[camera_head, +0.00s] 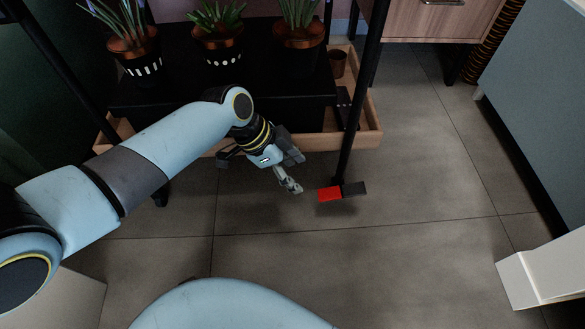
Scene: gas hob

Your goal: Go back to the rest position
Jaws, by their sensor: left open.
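My left arm comes in from the left and reaches across to the middle of the view. Its gripper (289,184) hangs over the grey tiled floor, in front of the black plant stand. The gripper is open, and I see nothing between its fingers. My right gripper does not show. No gas hob is in this view.
A black stand (270,92) with several potted plants and a wooden tray (367,122) stands behind the gripper. A red and black block (330,194) is at the foot of a dark post, right of the gripper. Floor at the right centre is clear.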

